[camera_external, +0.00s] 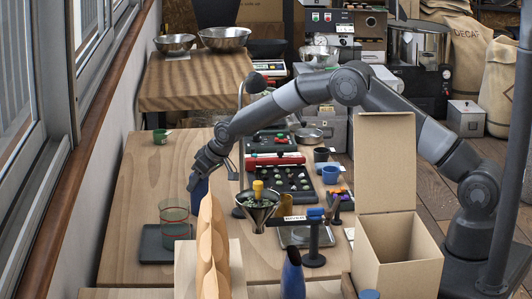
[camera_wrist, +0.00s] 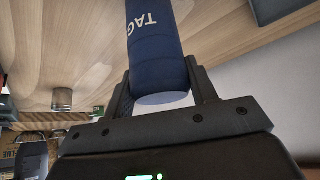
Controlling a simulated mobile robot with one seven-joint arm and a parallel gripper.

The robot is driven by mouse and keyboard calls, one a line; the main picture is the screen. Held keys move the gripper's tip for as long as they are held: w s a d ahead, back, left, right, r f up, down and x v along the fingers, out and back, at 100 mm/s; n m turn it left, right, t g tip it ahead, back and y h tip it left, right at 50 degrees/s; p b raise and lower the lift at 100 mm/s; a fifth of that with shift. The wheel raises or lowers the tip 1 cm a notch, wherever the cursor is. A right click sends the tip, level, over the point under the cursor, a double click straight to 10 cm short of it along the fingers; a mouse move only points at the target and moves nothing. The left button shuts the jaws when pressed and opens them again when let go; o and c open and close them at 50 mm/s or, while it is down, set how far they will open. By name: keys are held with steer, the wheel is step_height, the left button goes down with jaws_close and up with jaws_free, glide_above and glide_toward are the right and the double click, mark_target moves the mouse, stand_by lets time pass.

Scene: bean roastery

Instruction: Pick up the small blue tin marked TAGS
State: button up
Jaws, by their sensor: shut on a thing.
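The small blue tin (camera_wrist: 155,48) shows large in the wrist view, a dark blue cylinder with white letters reading TAG. My gripper (camera_wrist: 163,88) is shut on it, with one black finger on each side. In the external view my gripper (camera_external: 196,178) points down over the left part of the wooden table. The blue tin (camera_external: 199,193) shows just below it, partly covered by the gripper. I cannot tell whether its lower end touches the table.
A glass (camera_external: 174,213) stands on a dark tray (camera_external: 150,249) just in front of the tin. Tan scalloped pieces (camera_external: 211,250) stand nearer the camera. A metal funnel (camera_external: 257,208) is to the right, and an open cardboard box (camera_external: 413,270) farther right.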

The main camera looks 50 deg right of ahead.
steer(key=c, duration=0.4)
steer(key=shift+r, duration=0.1)
